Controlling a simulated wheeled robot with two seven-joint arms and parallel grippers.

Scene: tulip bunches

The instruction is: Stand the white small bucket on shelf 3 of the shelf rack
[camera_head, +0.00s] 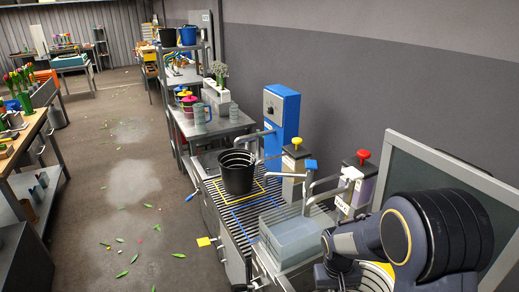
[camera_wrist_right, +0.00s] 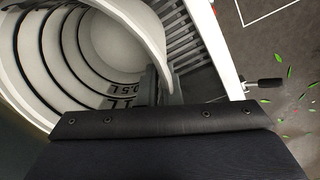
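A white bucket (camera_wrist_right: 60,62) fills the upper left of the right wrist view, its open mouth facing the camera. Dark rings and litre marks show on its inner wall. In the camera_head view a pale, striped round piece (camera_head: 376,277), probably this bucket, shows beneath my right arm at the lower edge. My right gripper (camera_wrist_right: 150,88) is at the bucket's rim; a dark finger shows beside the wall, but its grip is unclear. A grey rack (camera_head: 204,50), possibly the shelf rack, stands at the back; no shelf numbers are readable. My left gripper is not in view.
A black bucket (camera_head: 238,172) stands on the slatted bench (camera_head: 218,200). A grey basin (camera_head: 290,237), taps and dispensers (camera_head: 360,178) lie near my arm. A dark framed panel (camera_head: 425,165) is at right. The floor (camera_head: 130,190) at left is open, with scattered leaves.

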